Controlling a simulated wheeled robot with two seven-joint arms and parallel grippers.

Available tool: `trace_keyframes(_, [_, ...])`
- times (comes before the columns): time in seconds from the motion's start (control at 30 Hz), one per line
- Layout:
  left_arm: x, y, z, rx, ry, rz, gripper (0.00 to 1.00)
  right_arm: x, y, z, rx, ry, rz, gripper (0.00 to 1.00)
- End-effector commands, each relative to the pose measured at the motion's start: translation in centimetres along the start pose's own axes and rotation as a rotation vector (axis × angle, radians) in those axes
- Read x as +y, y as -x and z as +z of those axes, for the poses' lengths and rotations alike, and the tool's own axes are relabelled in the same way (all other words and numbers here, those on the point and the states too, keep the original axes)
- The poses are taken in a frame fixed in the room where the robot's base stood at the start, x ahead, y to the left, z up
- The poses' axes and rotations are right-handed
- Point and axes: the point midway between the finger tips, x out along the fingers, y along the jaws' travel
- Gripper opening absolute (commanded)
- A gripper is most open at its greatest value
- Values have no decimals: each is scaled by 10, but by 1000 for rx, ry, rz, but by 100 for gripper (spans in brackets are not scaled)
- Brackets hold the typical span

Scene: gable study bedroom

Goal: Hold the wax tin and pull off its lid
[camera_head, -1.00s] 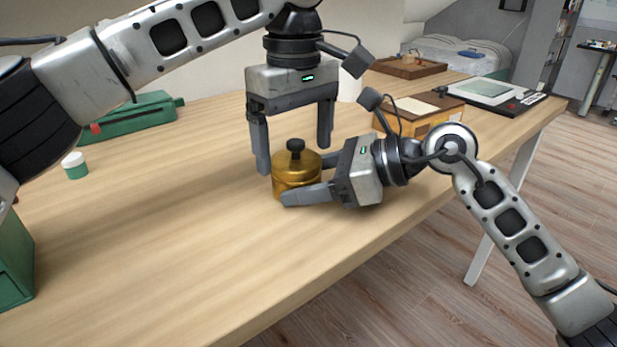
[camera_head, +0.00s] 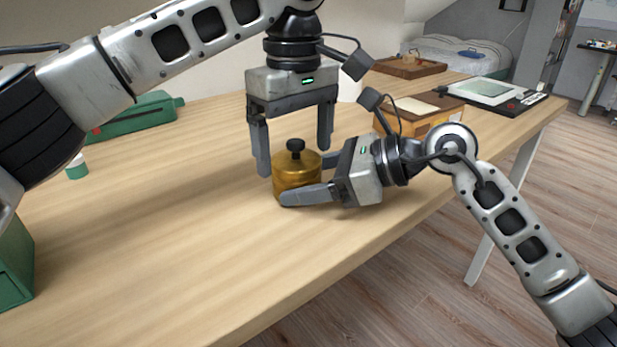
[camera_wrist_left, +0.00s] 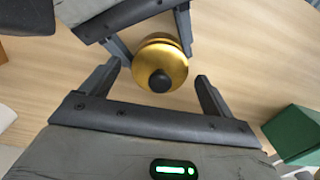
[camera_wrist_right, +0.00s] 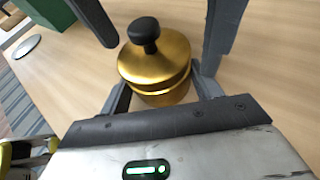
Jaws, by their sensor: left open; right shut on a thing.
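The wax tin (camera_head: 296,190) is a round gold tin standing upright on the table. Its gold lid (camera_head: 290,166) is on it and carries a black knob (camera_head: 295,146). My right gripper (camera_head: 308,178) is shut on the tin's body from the right, low down; the right wrist view shows the tin (camera_wrist_right: 158,92) between its fingers. My left gripper (camera_head: 292,158) points down above and a little behind the tin, open and empty. In the left wrist view the knob (camera_wrist_left: 160,81) lies between and beyond its open fingertips.
A wooden box (camera_head: 430,112) stands behind my right wrist. A green case (camera_head: 140,115) and a small white-capped jar (camera_head: 77,166) are at the left, with a green box (camera_head: 12,260) at the near left. The table (camera_head: 190,270) is clear in front.

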Motion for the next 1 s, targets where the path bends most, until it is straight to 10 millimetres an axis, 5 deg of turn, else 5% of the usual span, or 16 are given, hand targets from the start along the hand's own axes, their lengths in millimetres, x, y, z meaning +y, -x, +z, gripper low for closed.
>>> trace_keyframes(0.33, [0,0,0,0,0,-1,84,0,0,0,0,0,0,35])
trace_keyframes(0.53, [0,0,0,0,0,0,29,0,0,0,0,0,0,35])
trace_keyframes(1.0, [0,14,0,1,1,2,27,0,0,0,0,0,0,35])
